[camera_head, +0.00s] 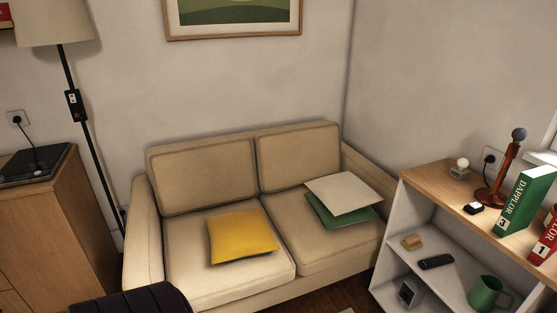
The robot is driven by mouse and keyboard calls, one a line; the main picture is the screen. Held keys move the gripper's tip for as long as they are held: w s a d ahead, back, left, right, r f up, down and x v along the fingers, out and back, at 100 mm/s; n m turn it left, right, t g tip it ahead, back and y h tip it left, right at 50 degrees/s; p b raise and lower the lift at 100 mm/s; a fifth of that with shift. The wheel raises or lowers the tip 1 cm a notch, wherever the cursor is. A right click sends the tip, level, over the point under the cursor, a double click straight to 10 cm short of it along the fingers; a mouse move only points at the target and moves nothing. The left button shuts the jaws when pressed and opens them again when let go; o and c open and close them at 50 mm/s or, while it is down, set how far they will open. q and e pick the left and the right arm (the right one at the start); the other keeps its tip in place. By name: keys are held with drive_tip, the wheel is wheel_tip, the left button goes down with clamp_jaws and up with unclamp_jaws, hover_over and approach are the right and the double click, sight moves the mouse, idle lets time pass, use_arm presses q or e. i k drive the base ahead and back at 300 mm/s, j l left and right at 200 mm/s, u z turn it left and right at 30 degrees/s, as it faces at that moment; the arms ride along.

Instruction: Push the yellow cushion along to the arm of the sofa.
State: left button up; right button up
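The yellow cushion (242,236) lies flat on the left seat of the beige sofa (205,175), near the middle of that seat. A strip of bare seat separates it from the sofa's left arm (143,238). The sofa's right arm (367,169) is farther off, beyond the right seat. A cream cushion (343,194) lies on a green cushion (340,220) on the right seat, apart from the yellow one. Neither of my grippers shows in this view.
A wooden shelf unit (425,182) with books and a green jug (488,294) stands close to the sofa's right. A floor lamp (84,130) and wooden cabinet (60,215) are at left. A dark ribbed rounded object (145,300) juts in at the bottom, before the sofa's left end.

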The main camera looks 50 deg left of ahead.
sight(234, 236)
drive_tip(key=u, duration=2)
drive_tip(key=i+j+z, duration=0.1)
drive_tip(key=i+j, duration=0.2)
drive_tip(key=i+j+z, duration=0.15)
drive_tip(key=i+j, duration=0.15)
drive_tip(key=i+j+z, duration=0.1)
drive_tip(key=i+j, duration=0.15)
drive_tip(key=j, duration=0.25)
drive_tip(key=i+j+z, duration=0.15)
drive_tip(key=j, duration=0.25)
drive_tip(key=i+z, duration=0.1)
drive_tip(key=z, duration=0.9)
